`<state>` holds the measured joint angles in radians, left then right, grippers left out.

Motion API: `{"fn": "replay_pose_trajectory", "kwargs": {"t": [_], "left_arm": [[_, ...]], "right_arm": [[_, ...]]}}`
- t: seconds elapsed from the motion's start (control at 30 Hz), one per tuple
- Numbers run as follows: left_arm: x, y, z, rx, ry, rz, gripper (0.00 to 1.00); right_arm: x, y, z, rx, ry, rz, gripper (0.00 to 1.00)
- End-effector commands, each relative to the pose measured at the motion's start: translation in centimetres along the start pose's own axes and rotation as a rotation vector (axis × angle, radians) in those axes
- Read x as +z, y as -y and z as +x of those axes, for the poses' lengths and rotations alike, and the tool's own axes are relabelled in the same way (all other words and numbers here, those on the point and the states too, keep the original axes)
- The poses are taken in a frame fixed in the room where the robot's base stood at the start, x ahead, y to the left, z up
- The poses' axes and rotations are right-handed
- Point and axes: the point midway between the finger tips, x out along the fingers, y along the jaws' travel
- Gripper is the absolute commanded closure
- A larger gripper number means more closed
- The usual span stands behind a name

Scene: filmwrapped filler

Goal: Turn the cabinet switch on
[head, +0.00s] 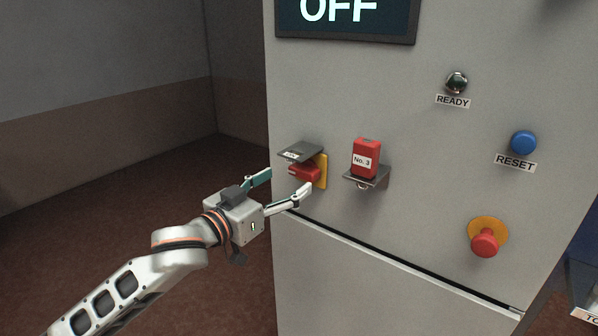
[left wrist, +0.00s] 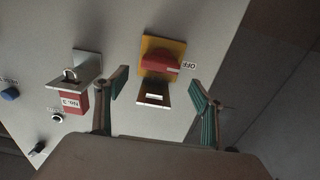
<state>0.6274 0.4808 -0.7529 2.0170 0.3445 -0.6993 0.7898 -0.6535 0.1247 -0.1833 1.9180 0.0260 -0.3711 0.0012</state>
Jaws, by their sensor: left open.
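The cabinet switch is a red rotary handle (head: 304,172) on a yellow plate (head: 322,170), at the left of the grey cabinet's front. A grey tab with a small label (head: 298,153) sticks out just above the handle. The handle also shows in the left wrist view (left wrist: 158,63), beside an "OFF" mark. The display (head: 345,18) on the cabinet reads "OFF". My left gripper (head: 288,186) is open in front of the switch, its fingers spread to either side and apart from the handle. Nothing is between the fingers. My right gripper is not in view.
A red block labelled "No. 3" (head: 365,160) sits on a small grey bracket (head: 368,180) right of the switch. Farther right are a READY lamp (head: 456,82), a blue RESET button (head: 523,143) and a red mushroom button (head: 485,242). The floor left of the cabinet is clear.

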Motion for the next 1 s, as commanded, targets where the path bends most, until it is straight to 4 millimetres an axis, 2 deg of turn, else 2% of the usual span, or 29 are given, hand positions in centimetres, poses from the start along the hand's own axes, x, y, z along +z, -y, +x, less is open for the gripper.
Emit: {"fn": "replay_pose_trajectory", "kwargs": {"t": [0.2,0.33,0.5,0.77,0.9,1.0], "left_arm": [[-0.2,0.0,3.6,0.000,-0.001,0.002,0.32],[-0.1,0.0,5.0,0.000,-0.001,0.000,0.32],[-0.1,0.0,5.9,0.000,-0.001,0.002,0.32],[0.0,0.0,6.0,0.000,-0.001,0.002,0.32],[0.0,0.0,6.0,0.000,-0.001,0.002,0.68],[0.0,0.0,6.0,0.000,-0.001,0.002,0.70]], "right_arm": [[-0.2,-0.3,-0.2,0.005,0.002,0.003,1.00],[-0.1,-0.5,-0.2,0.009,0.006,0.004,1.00],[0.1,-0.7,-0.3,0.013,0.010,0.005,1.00],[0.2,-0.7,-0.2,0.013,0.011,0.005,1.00],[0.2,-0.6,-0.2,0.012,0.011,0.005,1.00],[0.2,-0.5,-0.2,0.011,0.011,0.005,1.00]]}}
